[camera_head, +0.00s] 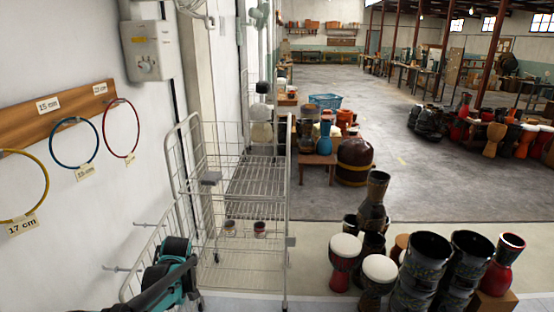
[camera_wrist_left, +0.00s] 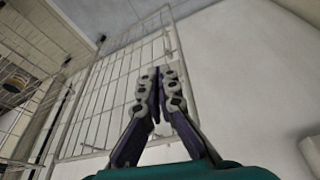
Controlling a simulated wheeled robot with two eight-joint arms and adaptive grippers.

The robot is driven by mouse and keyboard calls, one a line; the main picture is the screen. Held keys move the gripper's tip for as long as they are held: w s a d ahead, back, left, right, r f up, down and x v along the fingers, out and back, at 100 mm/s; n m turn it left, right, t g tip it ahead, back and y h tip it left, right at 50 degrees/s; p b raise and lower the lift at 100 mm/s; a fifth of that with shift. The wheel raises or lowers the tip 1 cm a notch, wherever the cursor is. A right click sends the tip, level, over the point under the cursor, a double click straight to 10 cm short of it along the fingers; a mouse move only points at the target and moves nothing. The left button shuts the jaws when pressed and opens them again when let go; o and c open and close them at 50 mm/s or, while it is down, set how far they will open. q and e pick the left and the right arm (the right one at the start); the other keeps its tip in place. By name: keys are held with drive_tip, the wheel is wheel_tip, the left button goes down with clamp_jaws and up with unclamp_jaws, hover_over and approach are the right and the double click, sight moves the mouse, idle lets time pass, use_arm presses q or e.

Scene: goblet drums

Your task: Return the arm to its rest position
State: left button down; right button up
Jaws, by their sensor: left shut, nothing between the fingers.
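My left arm comes in at the bottom left of the head view, with its teal and black wrist (camera_head: 172,268) in front of the wire cart's left side. The fingers cannot be made out there. In the left wrist view my left gripper (camera_wrist_left: 162,74) is shut and empty, its fingertips together. The white wire mesh of the cart (camera_wrist_left: 115,95) shows behind the fingers, with a plain wall beyond. My right gripper is in neither view.
The wire cart (camera_head: 290,190) stands by the left wall, with small cans (camera_head: 260,229) on a lower shelf. Coloured rings (camera_head: 76,143) hang on a wall board (camera_head: 60,121). Several goblet drums (camera_head: 345,252) crowd the bottom right. Open floor (camera_head: 395,165) lies beyond.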

use_arm(q)
drive_tip(key=s+d+r+m+t+h, duration=0.1)
drive_tip(key=s+d+r+m+t, duration=0.2)
drive_tip(key=s+d+m, duration=0.4)
drive_tip(key=s+d+r+m+t+h, duration=0.2)
drive_tip(key=s+d+r+m, duration=0.3)
drive_tip(key=s, duration=0.8)
drive_tip(key=d+m, duration=0.2)
drive_tip(key=d, duration=0.1)
drive_tip(key=shift+r+m+t+h, duration=0.15)
drive_tip(key=shift+m+t+h, duration=0.15)
drive_tip(key=shift+m+t, duration=0.1)
drive_tip(key=shift+d, duration=0.1)
idle(0.4)
